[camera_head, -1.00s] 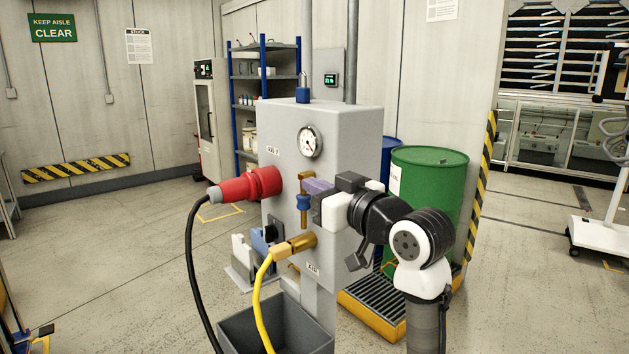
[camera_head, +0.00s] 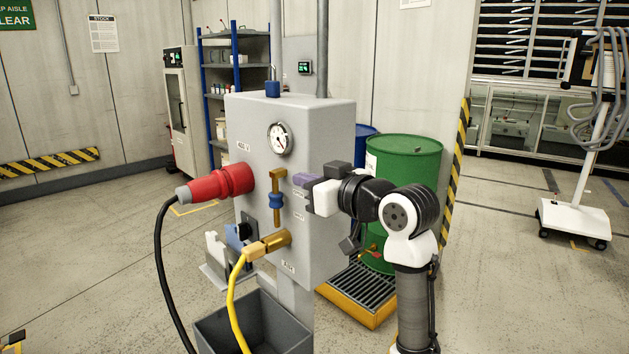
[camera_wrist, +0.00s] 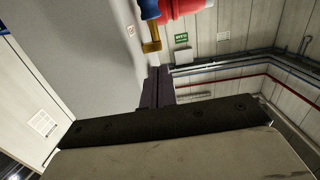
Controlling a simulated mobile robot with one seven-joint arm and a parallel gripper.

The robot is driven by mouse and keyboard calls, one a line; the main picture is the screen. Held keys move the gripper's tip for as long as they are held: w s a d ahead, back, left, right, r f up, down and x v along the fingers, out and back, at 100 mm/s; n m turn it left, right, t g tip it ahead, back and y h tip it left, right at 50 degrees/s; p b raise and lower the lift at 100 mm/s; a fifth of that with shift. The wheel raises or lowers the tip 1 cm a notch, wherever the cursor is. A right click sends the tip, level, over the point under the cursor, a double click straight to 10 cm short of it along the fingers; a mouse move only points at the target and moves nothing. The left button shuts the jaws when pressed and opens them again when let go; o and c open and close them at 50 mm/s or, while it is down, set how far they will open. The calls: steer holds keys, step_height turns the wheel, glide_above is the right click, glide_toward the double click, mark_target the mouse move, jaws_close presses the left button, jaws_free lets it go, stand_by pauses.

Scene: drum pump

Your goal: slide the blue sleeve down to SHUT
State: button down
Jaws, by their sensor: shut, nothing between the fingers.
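The blue sleeve (camera_head: 276,200) sits around a vertical brass rod (camera_head: 277,181) on the front of the grey cabinet (camera_head: 250,130), about midway along the rod. The sleeve also shows at the top edge of the wrist view (camera_wrist: 149,9). My gripper (camera_head: 297,182) is shut and empty, to the right of the rod and slightly higher than the sleeve. A gap shows between its purple-grey fingertips and the sleeve. In the wrist view the closed fingers (camera_wrist: 157,85) point toward the brass end piece. Small labels beside the rod are too small to read.
A red plug (camera_head: 220,183) with a black cable sticks out left of the rod. A brass fitting (camera_head: 270,243) with a yellow hose is below it. A gauge (camera_head: 279,138) is above. A grey bin (camera_head: 262,325) stands below, and a green drum (camera_head: 404,165) behind my arm.

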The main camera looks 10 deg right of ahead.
steer(key=p, duration=0.2)
glide_above(279, 206)
steer(key=v, duration=0.3)
steer(key=shift+f, duration=0.25)
step_height(279, 206, down, 3)
steer(key=shift+w+f, duration=0.15)
steer(key=shift+f, duration=0.5)
step_height(279, 206, down, 4)
steer(key=shift+r+b, duration=0.2)
steer(key=shift+b, duration=1)
steer(key=shift+a, duration=0.1)
